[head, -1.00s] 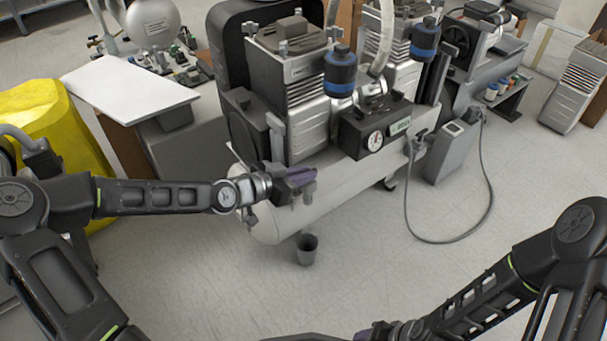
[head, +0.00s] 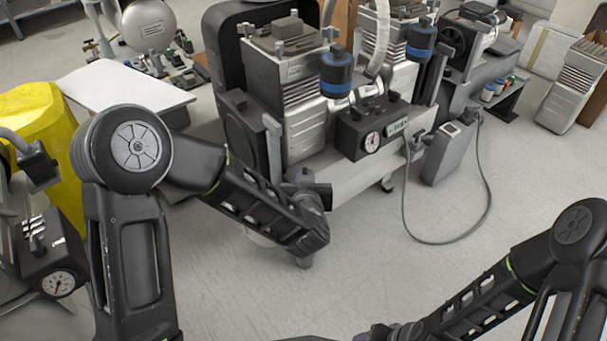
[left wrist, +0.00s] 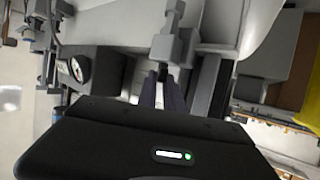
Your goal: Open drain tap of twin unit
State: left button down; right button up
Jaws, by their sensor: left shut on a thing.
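The twin unit (head: 305,105) has two compressor heads with blue-banded filters on a pale horizontal tank (head: 352,178). My left gripper (head: 304,178) is at the tank's near end, largely hidden by my own forearm in the head view. In the left wrist view its purple fingers (left wrist: 164,88) are closed at a grey fitting (left wrist: 173,45), apparently the drain tap. The grip and the tap's angle are partly hidden by the gripper body. A small grey cup (head: 304,262) stands on the floor below, mostly covered by my arm. My right gripper (head: 382,332) is cut off at the bottom edge.
A gauge box (head: 365,138) sits on the unit's front. A grey cable (head: 490,190) loops over the floor on the right. A yellow object (head: 40,115) and a white-topped bench (head: 125,88) stand at left. Floor in front is clear.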

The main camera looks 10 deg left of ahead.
pick_arm(q)
jog(key=n+y+p, duration=0.1)
jog(key=n+g+y+p, duration=0.1)
jog(key=n+y, duration=0.1)
jog(key=n+g+y+p, duration=0.1)
jog(key=shift+w+d+r+n+y, duration=0.2)
jog(key=shift+d+r+n+y, duration=0.1)
jog(key=shift+d+y, duration=0.1)
jog(key=shift+w+f+n+g+y+p, duration=0.1)
jog(key=shift+n+g+y+p, duration=0.55)
jog(key=shift+n+p, duration=0.1)
jog(key=shift+w+f+n+g+y+p, duration=0.1)
jog(key=shift+n+g+y+p, duration=0.55)
jog(key=shift+n, duration=0.1)
jog(key=shift+a+f, duration=0.1)
jog(key=c, duration=1.5)
grip_release()
jog(key=shift+s, duration=0.1)
jog(key=p+v, duration=0.3)
jog(key=v, duration=0.4)
jog(key=shift+s+d, duration=0.2)
jog(key=shift+d, duration=0.15)
